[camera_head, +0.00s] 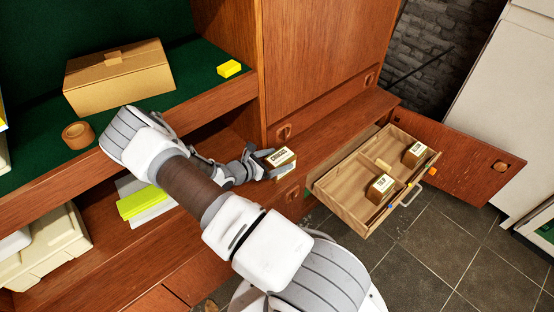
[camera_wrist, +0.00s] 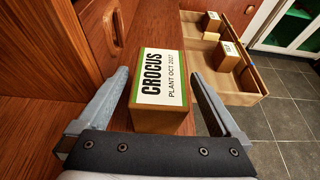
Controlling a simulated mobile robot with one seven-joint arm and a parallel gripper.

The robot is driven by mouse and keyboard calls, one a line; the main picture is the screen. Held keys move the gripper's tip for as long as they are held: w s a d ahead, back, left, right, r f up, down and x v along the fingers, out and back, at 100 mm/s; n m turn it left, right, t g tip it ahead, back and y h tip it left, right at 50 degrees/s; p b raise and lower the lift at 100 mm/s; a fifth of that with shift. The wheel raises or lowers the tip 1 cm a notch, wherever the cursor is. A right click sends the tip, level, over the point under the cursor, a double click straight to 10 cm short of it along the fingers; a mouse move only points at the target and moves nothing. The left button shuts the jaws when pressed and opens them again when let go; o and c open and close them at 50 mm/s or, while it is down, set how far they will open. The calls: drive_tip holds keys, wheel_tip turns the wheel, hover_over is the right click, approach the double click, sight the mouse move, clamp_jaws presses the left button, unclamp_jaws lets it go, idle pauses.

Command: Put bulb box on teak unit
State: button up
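The bulb box (camera_head: 282,157) is a small brown box with a white, green-edged label. In the wrist view the label on the bulb box (camera_wrist: 161,82) reads "CROCUS PLANT OCT 2027". It is upright between the fingers of my gripper (camera_head: 268,163), over the front ledge of the teak unit (camera_head: 335,128). In the wrist view my gripper (camera_wrist: 159,74) has one finger on each side of the box, with narrow gaps showing, so the fingers look open around it. The underside of the box is hidden, so its contact with the ledge cannot be seen clearly.
A pulled-out drawer (camera_head: 346,187) at the right holds two similar boxes (camera_head: 380,187) (camera_head: 414,154). A cabinet door (camera_head: 468,160) stands open behind it. On the green-lined shelf are a cardboard box (camera_head: 118,80), a wooden cup (camera_head: 77,135) and a yellow block (camera_head: 229,68). The ledge right of my gripper is clear.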

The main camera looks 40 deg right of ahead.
drive_tip(key=shift+r, duration=0.1)
drive_tip(key=shift+a+r, duration=0.15)
drive_tip(key=shift+r, duration=0.05)
drive_tip(key=w+p+v, duration=0.1)
drive_tip(key=p+v, duration=0.1)
drive_tip(key=v, duration=0.9)
drive_tip(key=s+a+r+m+t+y, duration=0.1)
drive_tip(key=s+a+r+m+y, duration=0.3)
drive_tip(key=r, duration=0.8)
drive_tip(key=s+a+r+m+t+y, duration=0.2)
drive_tip(key=s+a+r+m+y, duration=0.3)
drive_tip(key=r, duration=0.8)
drive_tip(key=s+a+r+m+t+y, duration=0.1)
drive_tip(key=s+a+r+m+y, duration=0.3)
drive_tip(key=s+r+m, duration=0.5)
wheel_tip(320, 180, up, 4)
drive_tip(key=shift+s+a+r+m+t+y, duration=0.1)
drive_tip(key=shift+s+a+m+t+y, duration=0.25)
drive_tip(key=shift+s+a, duration=0.75)
wheel_tip(320, 180, up, 14)
drive_tip(key=p, duration=1.4)
